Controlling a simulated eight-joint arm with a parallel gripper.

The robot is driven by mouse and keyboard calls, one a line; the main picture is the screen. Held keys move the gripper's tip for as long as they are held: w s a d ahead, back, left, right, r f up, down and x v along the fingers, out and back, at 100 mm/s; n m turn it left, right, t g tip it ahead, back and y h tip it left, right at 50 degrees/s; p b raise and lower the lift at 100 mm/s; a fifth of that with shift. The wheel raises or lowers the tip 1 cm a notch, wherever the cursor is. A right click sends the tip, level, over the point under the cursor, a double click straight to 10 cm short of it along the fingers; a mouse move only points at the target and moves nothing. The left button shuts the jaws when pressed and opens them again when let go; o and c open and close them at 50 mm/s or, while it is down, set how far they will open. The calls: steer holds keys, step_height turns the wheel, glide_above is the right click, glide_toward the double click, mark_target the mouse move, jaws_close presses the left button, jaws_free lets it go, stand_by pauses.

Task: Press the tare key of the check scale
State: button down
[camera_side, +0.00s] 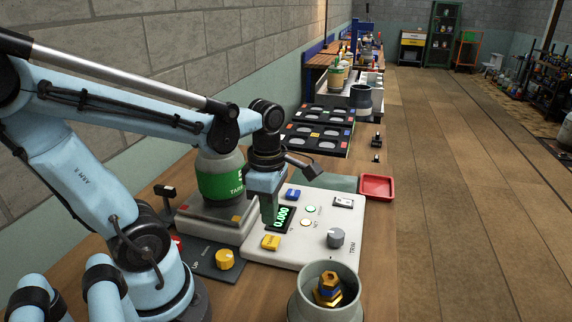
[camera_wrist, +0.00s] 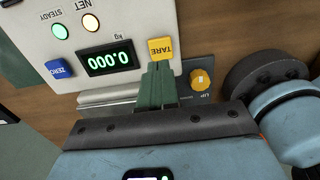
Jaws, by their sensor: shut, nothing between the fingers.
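The check scale's pale console (camera_side: 300,247) carries a yellow TARE key (camera_side: 271,242), a blue ZERO key (camera_side: 293,195) and a display (camera_side: 284,217) reading 0.000. In the wrist view the TARE key (camera_wrist: 161,48) lies just past the fingertips, with the display (camera_wrist: 110,58) and the ZERO key (camera_wrist: 59,68) to its left. My gripper (camera_side: 268,221) is shut and empty, its green fingers pointing down by the display. In the side view the tips look a little above the TARE key; contact is not visible. The fingertips (camera_wrist: 157,68) overlap the key's near edge in the wrist view.
A green-banded canister (camera_side: 220,181) stands on the scale platform (camera_side: 200,222) beside the console. A yellow knob (camera_side: 225,258) and a grey TRIM knob (camera_side: 336,237) stick up nearby. A grey cup (camera_side: 326,307) with a brass fitting stands in front; a red tray (camera_side: 377,186) lies behind.

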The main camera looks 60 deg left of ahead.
mark_target(276, 240)
step_height(276, 240, up, 8)
steer(key=shift+f, duration=0.2)
stand_by(0.8)
steer(key=w+d+f+m+t, duration=0.1)
steer(key=w+d+m+t, duration=0.1)
steer(key=m, duration=1.1)
steer(key=w+d+f+m+t, duration=0.2)
steer(key=m+t, duration=0.3)
steer(key=m, duration=0.9)
steer(key=shift+w+d+f, duration=0.3)
steer(key=shift+w+d, duration=0.25)
steer(key=shift+w, duration=0.3)
